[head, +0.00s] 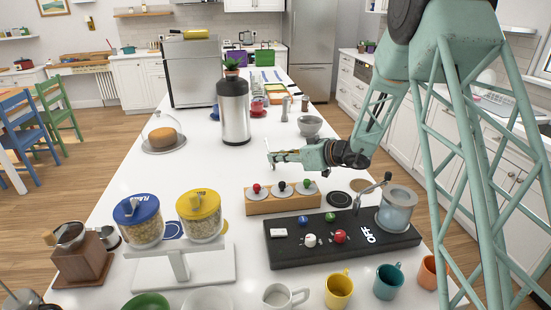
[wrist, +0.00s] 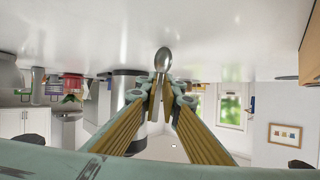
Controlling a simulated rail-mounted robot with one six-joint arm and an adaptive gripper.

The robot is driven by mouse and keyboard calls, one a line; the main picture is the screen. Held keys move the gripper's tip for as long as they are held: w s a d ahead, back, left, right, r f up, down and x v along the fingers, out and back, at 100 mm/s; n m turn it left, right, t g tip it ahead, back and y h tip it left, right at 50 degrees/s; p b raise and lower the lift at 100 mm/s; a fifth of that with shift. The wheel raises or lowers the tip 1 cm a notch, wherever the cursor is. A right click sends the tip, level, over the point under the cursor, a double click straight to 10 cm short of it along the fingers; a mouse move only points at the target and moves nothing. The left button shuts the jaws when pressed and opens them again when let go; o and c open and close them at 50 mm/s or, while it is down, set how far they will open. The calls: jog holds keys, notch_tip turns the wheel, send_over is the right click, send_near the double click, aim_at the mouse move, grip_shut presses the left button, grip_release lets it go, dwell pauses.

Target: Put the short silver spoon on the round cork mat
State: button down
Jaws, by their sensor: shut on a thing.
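My gripper (head: 272,157) is over the white counter, behind the wooden block with the small knobbed lids. In the wrist view, my gripper (wrist: 164,92) is shut on the silver spoon (wrist: 163,60). The spoon's bowl sticks out beyond the fingertips, and its handle is mostly hidden between the fingers. In the head view the spoon is too small to make out clearly. A round tan mat (head: 359,185), which looks like the cork mat, lies flat on the counter to the right of my gripper, partly below my arm. I see nothing on it.
A wooden block (head: 284,204) with several knobbed lids and a black ring (head: 338,199) lie near the mat. A steel bowl (head: 310,125) and a tall steel canister (head: 234,110) stand behind.

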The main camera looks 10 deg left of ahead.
jog(key=shift+f, duration=0.15)
jog(key=c, duration=2.9)
grip_release()
jog(key=shift+o, duration=0.2)
jog(key=shift+r, duration=0.25)
jog(key=p+v, duration=0.1)
jog(key=v, duration=1.1)
